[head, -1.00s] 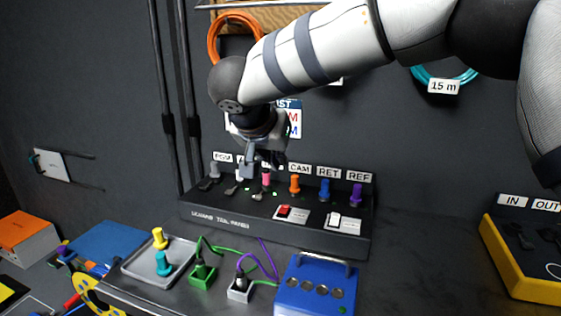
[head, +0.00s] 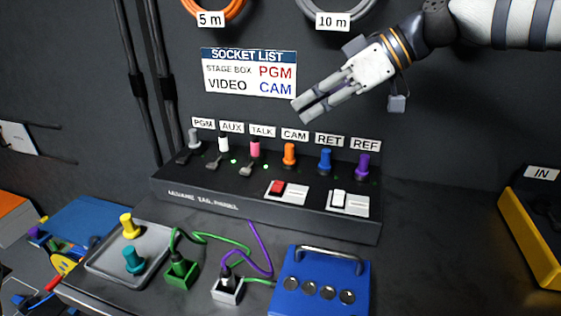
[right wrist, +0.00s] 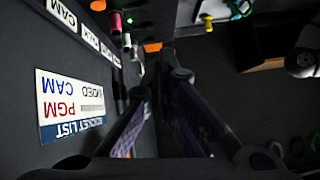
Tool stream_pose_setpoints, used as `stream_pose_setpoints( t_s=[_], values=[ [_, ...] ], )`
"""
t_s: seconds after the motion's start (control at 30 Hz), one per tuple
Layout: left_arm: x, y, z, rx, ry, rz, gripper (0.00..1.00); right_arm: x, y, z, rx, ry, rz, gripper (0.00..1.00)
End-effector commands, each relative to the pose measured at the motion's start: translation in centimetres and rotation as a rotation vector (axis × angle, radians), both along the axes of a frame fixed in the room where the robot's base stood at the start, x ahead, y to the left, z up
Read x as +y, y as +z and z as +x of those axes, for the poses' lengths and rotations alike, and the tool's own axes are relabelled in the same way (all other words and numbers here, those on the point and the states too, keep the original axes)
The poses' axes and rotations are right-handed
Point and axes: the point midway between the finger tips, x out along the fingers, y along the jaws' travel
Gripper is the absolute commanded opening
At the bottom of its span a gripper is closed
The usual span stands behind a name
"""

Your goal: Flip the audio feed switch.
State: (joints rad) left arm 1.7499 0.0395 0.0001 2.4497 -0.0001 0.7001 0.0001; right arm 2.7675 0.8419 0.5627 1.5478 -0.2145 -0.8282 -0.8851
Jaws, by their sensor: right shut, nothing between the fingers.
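The black tail panel (head: 215,199) stands on the counter against the wall, with sockets labelled PGM, AUX, TALK, CAM, RET and REF. Small metal levers sit in front of the PGM (head: 186,156), AUX (head: 214,163) and TALK (head: 247,169) plugs. A red rocker switch (head: 277,187) and a white rocker switch (head: 339,198) sit at the panel's front right. Their small labels are unreadable, so I cannot tell which one is the audio feed switch. My right gripper (head: 305,111) is shut and empty, above and behind the panel, apart from it. My left gripper is out of view.
A socket list sign (head: 249,73) hangs on the wall. In front of the panel are a grey tray (head: 105,262) with yellow and teal plugs, a green box (head: 181,274), a grey box (head: 227,290) and a blue box (head: 320,268) with a handle. A yellow-edged box (head: 528,240) stands right.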

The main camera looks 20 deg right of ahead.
Motion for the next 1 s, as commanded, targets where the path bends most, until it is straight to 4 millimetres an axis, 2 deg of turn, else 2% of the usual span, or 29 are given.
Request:
stream_pose_setpoints(
  t_s=[0.03,0.13,0.5,0.67,1.0],
  values=[
    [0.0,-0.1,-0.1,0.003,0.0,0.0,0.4,-0.8,-0.9,-0.9,0.026,0.02,-0.03,0.0],
    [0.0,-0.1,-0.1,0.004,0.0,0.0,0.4,-1.8,-1.8,-1.9,0.057,0.044,-0.07,0.0],
    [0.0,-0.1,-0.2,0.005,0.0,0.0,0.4,-1.7,-2.2,-2.0,0.062,0.049,-0.079,0.0],
    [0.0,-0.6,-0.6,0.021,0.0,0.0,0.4,-0.1,-4.2,-1.3,0.068,0.051,-0.079,0.0],
    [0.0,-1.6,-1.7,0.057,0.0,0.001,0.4,4.7,-9.5,1.0,0.067,0.052,-0.079,0.0]
  ],
)
